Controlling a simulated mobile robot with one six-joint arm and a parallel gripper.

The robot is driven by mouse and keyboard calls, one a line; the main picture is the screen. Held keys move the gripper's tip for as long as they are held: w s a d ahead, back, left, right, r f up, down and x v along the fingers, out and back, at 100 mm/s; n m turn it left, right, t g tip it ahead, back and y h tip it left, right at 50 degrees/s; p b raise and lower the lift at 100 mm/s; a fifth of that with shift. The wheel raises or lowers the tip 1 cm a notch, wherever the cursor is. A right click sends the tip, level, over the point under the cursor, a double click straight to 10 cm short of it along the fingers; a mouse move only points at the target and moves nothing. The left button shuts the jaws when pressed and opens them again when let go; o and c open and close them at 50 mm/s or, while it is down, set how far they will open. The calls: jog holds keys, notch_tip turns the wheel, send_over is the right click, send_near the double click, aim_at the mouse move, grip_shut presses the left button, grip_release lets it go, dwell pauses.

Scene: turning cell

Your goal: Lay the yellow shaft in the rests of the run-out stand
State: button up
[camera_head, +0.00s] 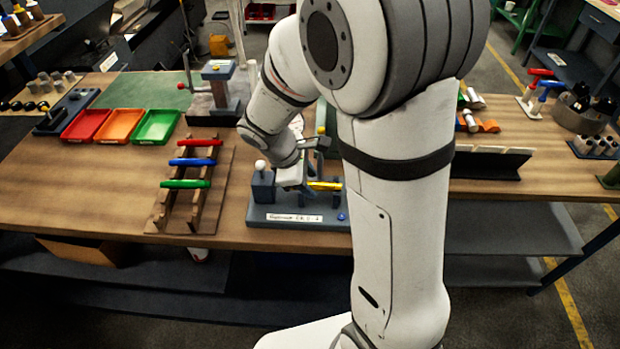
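The yellow shaft (326,186) lies roughly level over the blue-grey run-out stand (300,226), which has a white label on its front. My gripper (301,180) is at the shaft's left part and hides that end. I cannot tell whether its fingers are closed on the shaft. My arm hides the right side of the stand. The rests are mostly hidden, so I cannot tell whether the shaft touches them.
A wooden rack (160,208) left of the stand holds red, blue and green shafts. Red, orange and green trays (155,126) sit behind it. A stand with a post (218,90) is further back. Bare bench (120,185) lies left of the rack.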

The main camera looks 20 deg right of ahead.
jog(key=shift+o, duration=0.4)
jog(key=v, duration=0.7)
jog(key=shift+a+r, duration=0.2)
jog(key=shift+r, duration=0.15)
jog(key=s+d+r+m+t+y, duration=0.1)
jog(key=s+d+r+m+y, duration=0.1)
jog(key=s+m, duration=0.5)
jog(key=s+d+r+m+t+y, duration=0.1)
jog(key=s+d+r+m+y, duration=0.2)
jog(key=s+m, duration=0.4)
jog(key=shift+t, duration=0.4)
jog(key=shift+d, duration=0.1)
